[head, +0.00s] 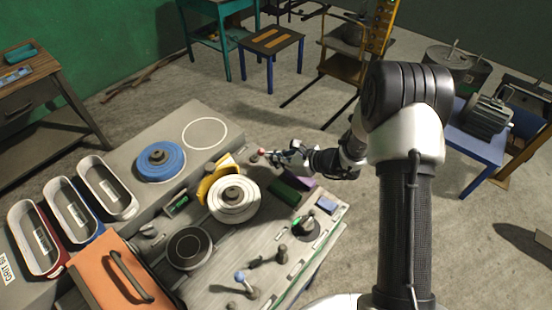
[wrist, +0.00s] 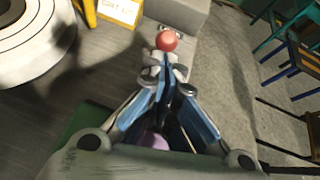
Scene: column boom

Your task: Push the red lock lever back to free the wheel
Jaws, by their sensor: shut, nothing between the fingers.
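The red ball knob of the lock lever (wrist: 166,40) shows at the top middle of the wrist view, just beyond my fingertips. In the head view the red knob (head: 262,152) is small, at the far edge of the bench. My gripper (wrist: 163,66) is shut and empty, its fingertips pointing at the knob; whether they touch the lever cannot be told. In the head view my gripper (head: 279,156) lies just right of the knob. The white layered wheel (head: 234,199) sits left of it and shows partly in the wrist view (wrist: 32,38). The lever's shaft is mostly hidden by the fingers.
A yellow bracket (head: 212,180) stands behind the wheel. A blue disc (head: 160,161) lies farther left. A green block (head: 284,192) and a purple piece (head: 300,182) lie below my wrist. A blue-knobbed lever (head: 240,277) stands at the front. Open floor lies beyond the bench.

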